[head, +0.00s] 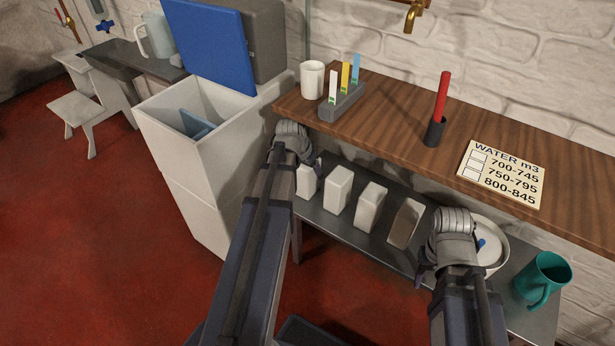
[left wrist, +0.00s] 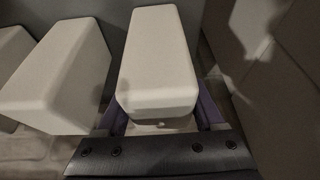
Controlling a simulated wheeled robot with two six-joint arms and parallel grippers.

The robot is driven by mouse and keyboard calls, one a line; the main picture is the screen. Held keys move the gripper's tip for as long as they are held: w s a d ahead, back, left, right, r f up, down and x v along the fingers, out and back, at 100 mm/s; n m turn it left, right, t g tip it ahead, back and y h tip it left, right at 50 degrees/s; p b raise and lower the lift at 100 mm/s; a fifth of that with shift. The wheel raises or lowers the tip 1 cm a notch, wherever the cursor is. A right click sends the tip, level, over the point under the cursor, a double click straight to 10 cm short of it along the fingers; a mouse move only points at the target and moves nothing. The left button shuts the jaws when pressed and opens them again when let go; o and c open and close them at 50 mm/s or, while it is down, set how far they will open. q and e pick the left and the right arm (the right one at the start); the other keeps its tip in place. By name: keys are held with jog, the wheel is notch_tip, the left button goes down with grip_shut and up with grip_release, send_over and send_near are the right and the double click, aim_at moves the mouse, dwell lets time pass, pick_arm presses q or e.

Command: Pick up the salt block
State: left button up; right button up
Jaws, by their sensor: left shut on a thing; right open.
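Several upright blocks stand in a row on the grey lower shelf (head: 325,220). The leftmost white block (head: 306,183) is at my left gripper (head: 306,162), partly hidden by it. In the left wrist view this white block (left wrist: 158,60) sits between the purple fingers, which are shut on it. A second white block (head: 338,190) and a third (head: 370,206) stand to its right, then a brownish block (head: 405,223). The pictures do not label which is salt. My right gripper (head: 428,272) is open near a white pot (head: 496,240); its fingers are mostly hidden.
The wooden counter (head: 400,110) above holds a white cup (head: 312,80), a strip holder (head: 342,102), a red stick in a dark holder (head: 434,132) and a water card (head: 502,174). A teal mug (head: 543,278) is at right. An open white bin (head: 200,150) stands left.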

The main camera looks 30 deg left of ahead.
pick_arm(q)
grip_shut()
jog(key=shift+w+r, duration=0.1)
jog(key=shift+r, duration=0.1)
